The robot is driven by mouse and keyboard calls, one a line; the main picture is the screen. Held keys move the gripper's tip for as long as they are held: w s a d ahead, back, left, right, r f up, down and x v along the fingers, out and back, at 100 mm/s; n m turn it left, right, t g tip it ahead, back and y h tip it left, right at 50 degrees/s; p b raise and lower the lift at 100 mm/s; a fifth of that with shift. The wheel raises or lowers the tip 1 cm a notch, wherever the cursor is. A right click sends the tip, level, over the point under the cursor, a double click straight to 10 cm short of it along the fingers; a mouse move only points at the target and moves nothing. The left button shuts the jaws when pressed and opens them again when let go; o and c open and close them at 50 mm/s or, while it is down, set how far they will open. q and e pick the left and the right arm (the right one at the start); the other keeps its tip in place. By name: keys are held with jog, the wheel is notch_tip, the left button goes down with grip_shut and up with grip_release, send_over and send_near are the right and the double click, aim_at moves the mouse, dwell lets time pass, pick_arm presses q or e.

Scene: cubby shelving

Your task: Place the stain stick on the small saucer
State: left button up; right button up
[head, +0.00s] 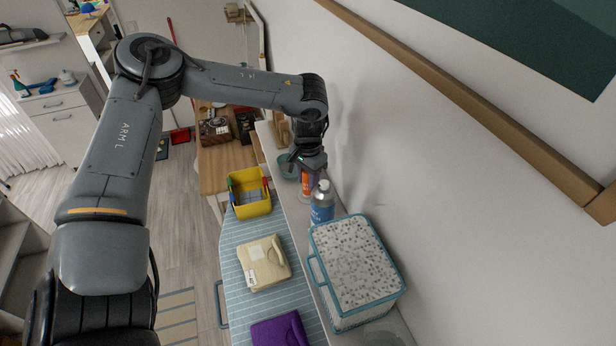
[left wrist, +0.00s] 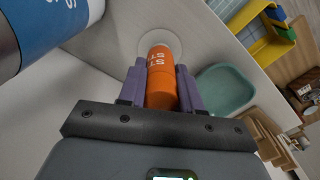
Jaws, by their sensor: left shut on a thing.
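The stain stick is an orange cylinder with white letters (left wrist: 160,68); in the head view it shows as a small orange patch (head: 306,189). My left gripper (left wrist: 161,84) is shut on it, one purple finger on each side. In the head view this gripper (head: 309,176) is over the narrow shelf along the wall. A pale round saucer (left wrist: 176,43) lies on the shelf at the stick's far end, partly hidden by it. I cannot tell whether the stick touches the saucer. My right gripper is not in view.
A blue and white bottle (head: 322,207) stands close beside the stick; it also looms in the left wrist view (left wrist: 58,30). A teal dish (left wrist: 224,88) lies on the other side.

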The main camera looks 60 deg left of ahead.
pick_arm(q)
jog(key=shift+f, duration=0.1)
jog(key=shift+f+b, duration=0.1)
jog(key=shift+b, duration=0.2)
jog(key=o, duration=1)
jog(key=shift+o, duration=0.2)
jog(key=shift+r, duration=0.2)
jog(key=shift+r+p, duration=0.15)
jog(key=shift+p, duration=0.3)
jog(key=shift+w+r+b, duration=0.1)
jog(key=shift+r+b, duration=0.15)
jog(key=shift+b, duration=0.05)
notch_tip(320, 180, up, 11)
jog(key=shift+f+b, duration=0.1)
jog(key=shift+b, duration=1)
jog(key=shift+r, duration=0.25)
